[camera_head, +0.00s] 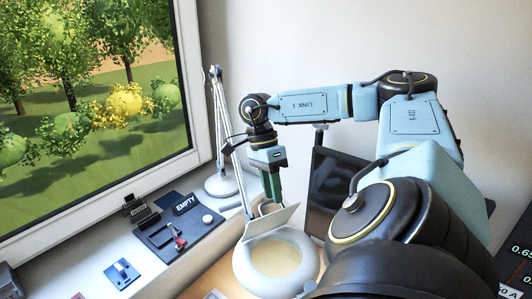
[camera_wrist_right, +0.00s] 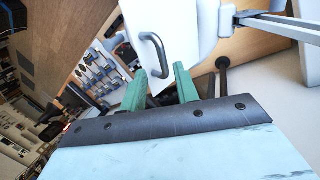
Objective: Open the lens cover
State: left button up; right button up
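The magnifier lamp is a thick white ring (camera_head: 242,268) with a pale lens (camera_head: 276,257) that shows uncovered in the head view. The flat white lens cover (camera_head: 276,219) stands tilted up at the ring's far edge. In the right wrist view the cover (camera_wrist_right: 188,22) shows its face with a curved grey handle (camera_wrist_right: 151,45). My right gripper (camera_head: 267,203) is behind the cover, its tips partly hidden by it. In the right wrist view its green fingers (camera_wrist_right: 160,70) are apart, with the handle's lower end near the gap; I cannot tell whether they touch it. My left gripper is out of view.
A jointed lamp arm (camera_head: 221,120) rises from a round base on the sill, left of my right arm. A dark panel (camera_head: 187,233) marked EMPTY and a small blue switch (camera_head: 122,273) lie on the sill. A dark screen (camera_head: 335,180) stands behind my arm.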

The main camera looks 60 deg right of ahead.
jog(key=shift+w+r, duration=0.25)
jog(key=shift+w, duration=0.1)
jog(key=p+v, duration=0.6)
jog(key=v, duration=0.6)
jog(key=shift+r, duration=0.35)
jog(key=shift+d, duration=0.1)
jog(key=shift+c, duration=0.3)
